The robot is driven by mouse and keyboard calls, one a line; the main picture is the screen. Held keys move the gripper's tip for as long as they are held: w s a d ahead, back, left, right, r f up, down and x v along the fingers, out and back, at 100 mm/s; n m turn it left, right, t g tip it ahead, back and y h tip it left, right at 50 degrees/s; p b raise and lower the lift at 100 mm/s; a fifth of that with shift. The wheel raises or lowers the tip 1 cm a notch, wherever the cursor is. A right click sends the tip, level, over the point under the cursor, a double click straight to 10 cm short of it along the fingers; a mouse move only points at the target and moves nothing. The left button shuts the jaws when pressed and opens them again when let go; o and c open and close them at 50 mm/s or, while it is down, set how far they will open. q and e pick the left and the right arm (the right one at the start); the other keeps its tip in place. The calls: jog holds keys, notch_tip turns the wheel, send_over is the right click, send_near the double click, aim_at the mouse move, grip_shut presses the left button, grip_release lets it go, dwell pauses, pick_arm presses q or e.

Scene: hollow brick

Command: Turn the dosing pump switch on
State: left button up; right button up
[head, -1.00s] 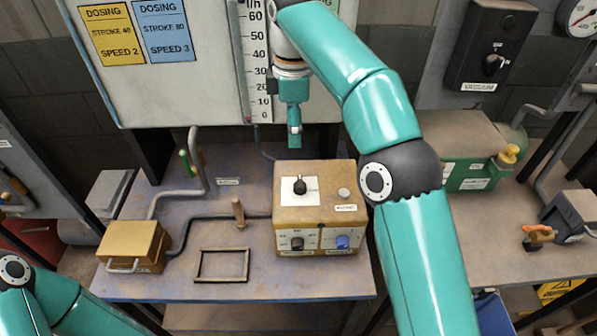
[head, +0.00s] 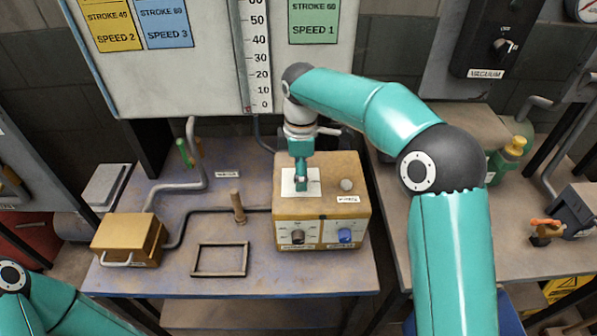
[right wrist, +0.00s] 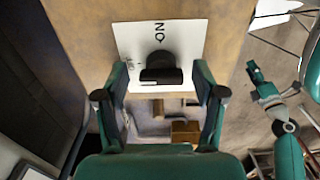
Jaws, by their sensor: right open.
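The yellow dosing pump box (head: 340,208) stands on the bench. On its top is a white plate (head: 288,188) with a black rotary switch. In the right wrist view the black switch (right wrist: 160,72) sits on the plate (right wrist: 130,42), with "ON" printed beside it. My right gripper (head: 301,182) is over the plate and hides the switch in the head view. In the right wrist view the right gripper (right wrist: 160,95) is open, its fingers on either side of the switch's near end; contact is unclear. My left gripper (right wrist: 254,72) appears small in the right wrist view, its opening unclear.
The box front carries a black knob (head: 298,237) and a blue knob (head: 345,236). Left of it are a wooden peg (head: 238,207), an empty frame (head: 220,260) and a small yellow box (head: 127,238). A board with dosing cards (head: 200,80) stands behind.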

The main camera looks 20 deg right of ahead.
jog(key=shift+f, duration=0.15)
jog(key=shift+c, duration=0.3)
jog(key=c, duration=1)
jog(key=shift+c, duration=0.4)
